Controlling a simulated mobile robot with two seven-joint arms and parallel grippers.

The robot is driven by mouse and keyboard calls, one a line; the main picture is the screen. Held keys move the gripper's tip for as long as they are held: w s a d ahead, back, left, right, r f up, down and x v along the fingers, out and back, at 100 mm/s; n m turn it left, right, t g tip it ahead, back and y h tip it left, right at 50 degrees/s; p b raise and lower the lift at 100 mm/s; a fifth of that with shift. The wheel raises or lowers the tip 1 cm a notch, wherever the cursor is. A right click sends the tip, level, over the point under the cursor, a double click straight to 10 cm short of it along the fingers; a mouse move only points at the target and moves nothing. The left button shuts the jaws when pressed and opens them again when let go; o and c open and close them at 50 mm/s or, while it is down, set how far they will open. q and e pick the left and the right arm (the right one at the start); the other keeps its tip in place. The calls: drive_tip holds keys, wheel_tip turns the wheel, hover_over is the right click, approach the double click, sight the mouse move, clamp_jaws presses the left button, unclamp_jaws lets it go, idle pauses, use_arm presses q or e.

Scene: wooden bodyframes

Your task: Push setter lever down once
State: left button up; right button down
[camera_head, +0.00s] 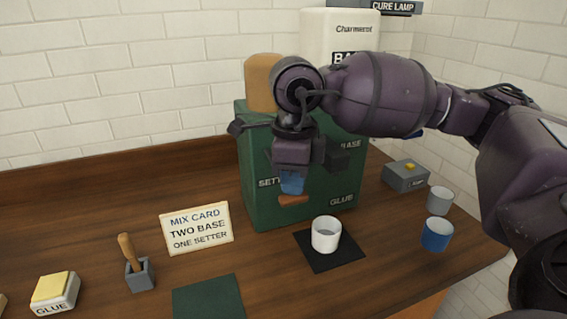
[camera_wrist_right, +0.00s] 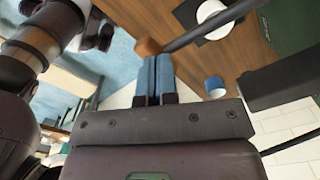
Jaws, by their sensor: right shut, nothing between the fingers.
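The green dispenser (camera_head: 255,205) stands at the back of the table, with the words SETTER, BASE and GLUE partly readable on its front. My right gripper (camera_head: 292,185) is in front of that face, pointing down, its blue fingers shut and empty. An orange-brown lever knob (camera_head: 293,200) shows right under the fingertips, beside the SETTER label. In the right wrist view the shut fingers (camera_wrist_right: 156,60) end at the knob (camera_wrist_right: 148,47), which sits on a dark rod. I cannot tell whether they touch. My arm hides much of the dispenser. My left gripper is not in view.
A white cup (camera_head: 326,234) stands on a black mat (camera_head: 320,262) before the dispenser. A grey cup (camera_head: 440,200), a blue cup (camera_head: 437,234) and a grey box with a yellow button (camera_head: 405,177) are at right. A mix card (camera_head: 197,228) stands at left.

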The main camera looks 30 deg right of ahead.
drive_tip(key=shift+r+p, duration=0.65)
drive_tip(key=shift+r, duration=0.7)
drive_tip(key=shift+r+p, duration=1.05)
drive_tip(key=shift+r, duration=1.15)
wheel_tip(320, 180, up, 5)
drive_tip(key=p, duration=0.2)
drive_tip(key=shift+p, duration=0.3)
